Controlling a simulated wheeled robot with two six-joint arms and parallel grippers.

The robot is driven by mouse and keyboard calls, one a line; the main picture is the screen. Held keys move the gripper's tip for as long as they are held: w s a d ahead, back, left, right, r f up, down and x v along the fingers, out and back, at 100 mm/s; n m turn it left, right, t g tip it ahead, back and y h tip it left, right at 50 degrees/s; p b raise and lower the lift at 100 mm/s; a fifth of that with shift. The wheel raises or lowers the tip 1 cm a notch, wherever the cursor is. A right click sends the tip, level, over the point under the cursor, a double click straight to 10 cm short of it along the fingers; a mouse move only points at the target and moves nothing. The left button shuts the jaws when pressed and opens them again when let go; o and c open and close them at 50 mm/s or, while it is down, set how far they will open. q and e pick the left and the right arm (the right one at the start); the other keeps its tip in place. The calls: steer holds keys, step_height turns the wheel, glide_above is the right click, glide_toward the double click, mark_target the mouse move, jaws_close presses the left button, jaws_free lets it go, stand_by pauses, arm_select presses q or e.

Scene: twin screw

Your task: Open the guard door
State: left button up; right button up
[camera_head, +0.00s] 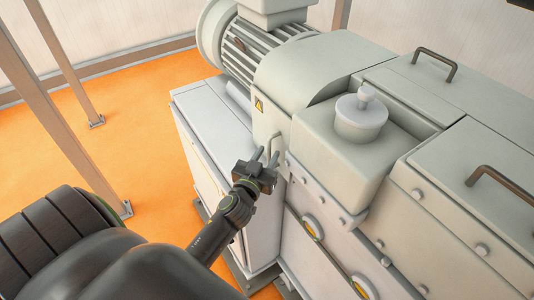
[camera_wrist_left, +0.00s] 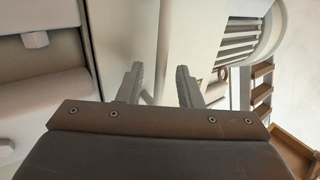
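My left gripper (camera_head: 266,156) is open beside the machine's side wall, close to a pale looped handle (camera_head: 271,138) on a light panel that may be the guard door. In the left wrist view the two fingers of the left gripper (camera_wrist_left: 158,83) stand apart. A thin pale bar (camera_wrist_left: 162,45), likely this handle, shows between or just beyond them; I cannot tell whether it touches either finger. The panel looks closed, but its edges are not clear. My right gripper is not in view.
A ribbed motor (camera_head: 255,45) stands behind the panel. A lidded feed port (camera_head: 361,115) and covers with dark handles (camera_head: 433,60) lie to the right. Bolts line the machine's side. Grey posts (camera_head: 65,100) stand on the orange floor (camera_head: 150,150), which is open at left.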

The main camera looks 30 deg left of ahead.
arm_select(q)
steer(key=shift+w, duration=0.2)
jaws_close()
steer(key=shift+a, duration=0.1)
